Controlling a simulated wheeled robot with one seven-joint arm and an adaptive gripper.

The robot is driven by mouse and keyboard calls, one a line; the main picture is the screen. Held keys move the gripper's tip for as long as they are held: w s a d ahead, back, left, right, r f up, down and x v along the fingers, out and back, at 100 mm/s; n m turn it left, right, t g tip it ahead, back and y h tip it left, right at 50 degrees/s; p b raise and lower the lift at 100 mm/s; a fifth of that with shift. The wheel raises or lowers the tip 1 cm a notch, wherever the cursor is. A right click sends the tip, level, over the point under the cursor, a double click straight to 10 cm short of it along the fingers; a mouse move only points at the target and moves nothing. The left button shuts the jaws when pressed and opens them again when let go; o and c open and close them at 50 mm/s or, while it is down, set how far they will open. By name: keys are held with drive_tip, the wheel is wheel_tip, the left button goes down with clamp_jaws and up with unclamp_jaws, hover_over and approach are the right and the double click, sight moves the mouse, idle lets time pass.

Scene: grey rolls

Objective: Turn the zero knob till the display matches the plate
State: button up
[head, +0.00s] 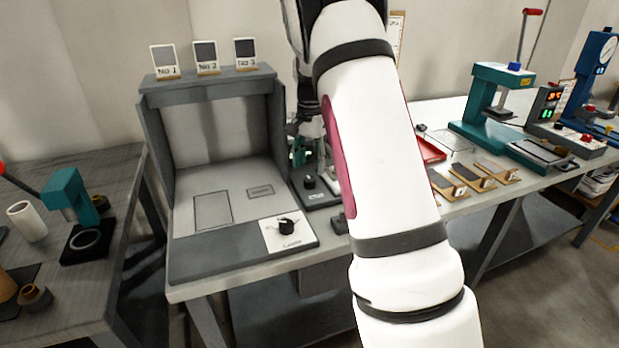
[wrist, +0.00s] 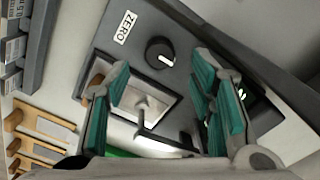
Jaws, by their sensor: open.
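The zero knob (wrist: 160,51) is a round black knob with a white mark, on a dark grey panel beside the label ZERO (wrist: 125,27). My gripper (wrist: 162,68) is open and empty, its teal-padded fingers on either side of the view below the knob. I cannot tell how far the knob is from the fingertips. In the head view my arm covers much of this unit. I cannot make out a plate with a readable value.
A metal pan (wrist: 150,98) lies between the fingers in the wrist view. In the head view a grey booth (head: 208,250) with another knob (head: 285,226) stands left of my arm. A red tray (head: 428,150) and a teal press (head: 485,115) stand to the right.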

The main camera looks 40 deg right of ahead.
sight(310, 179)
drive_tip(key=shift+f, duration=2.4)
drive_tip(key=c, duration=1.2)
